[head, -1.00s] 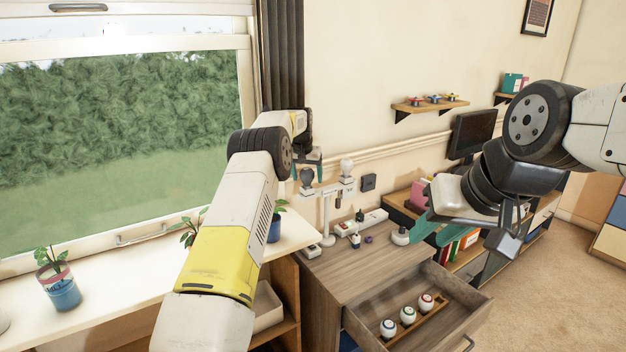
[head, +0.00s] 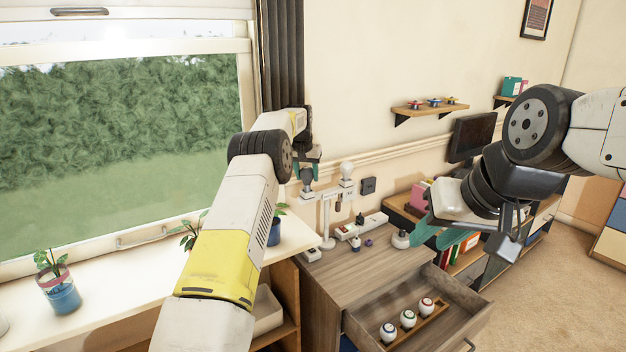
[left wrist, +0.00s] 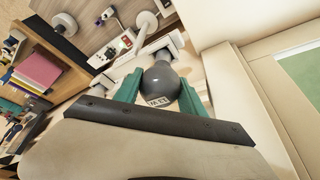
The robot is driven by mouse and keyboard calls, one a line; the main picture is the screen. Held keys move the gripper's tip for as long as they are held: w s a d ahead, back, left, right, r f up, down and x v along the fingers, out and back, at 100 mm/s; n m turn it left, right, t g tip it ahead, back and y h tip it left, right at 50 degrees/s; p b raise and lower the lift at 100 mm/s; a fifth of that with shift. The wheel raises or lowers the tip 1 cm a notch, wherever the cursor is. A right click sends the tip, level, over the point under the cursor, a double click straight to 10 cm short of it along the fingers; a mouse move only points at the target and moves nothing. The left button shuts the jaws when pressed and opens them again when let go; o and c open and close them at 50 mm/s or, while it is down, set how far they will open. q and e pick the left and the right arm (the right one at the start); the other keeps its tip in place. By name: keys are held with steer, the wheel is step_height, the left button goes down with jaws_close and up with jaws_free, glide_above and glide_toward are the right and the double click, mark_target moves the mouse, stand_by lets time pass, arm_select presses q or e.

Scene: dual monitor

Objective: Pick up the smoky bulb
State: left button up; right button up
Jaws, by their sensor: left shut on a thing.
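The smoky bulb (head: 307,175) is a dark grey globe at the left end of a white stand's crossbar (head: 328,192) in the head view.
A pale bulb (head: 347,168) stands on the crossbar's right end. The desk (head: 345,268) also carries a power strip (head: 374,220) and small items. Its open drawer (head: 470,300) holds several white round items in a wooden rack. The window and sill lie left.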

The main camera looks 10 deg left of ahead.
arm_select(q)
step_height(320, 180, up, 2)
steer(key=shift+r, duration=0.1)
steer(key=s+d+r, duration=0.1)
steer(key=s+d, duration=0.1)
steer(key=s, duration=1.4)
steer(key=shift+d+r, duration=0.15)
steer(key=shift+r, duration=2.55)
steer(key=shift+f, duration=0.1)
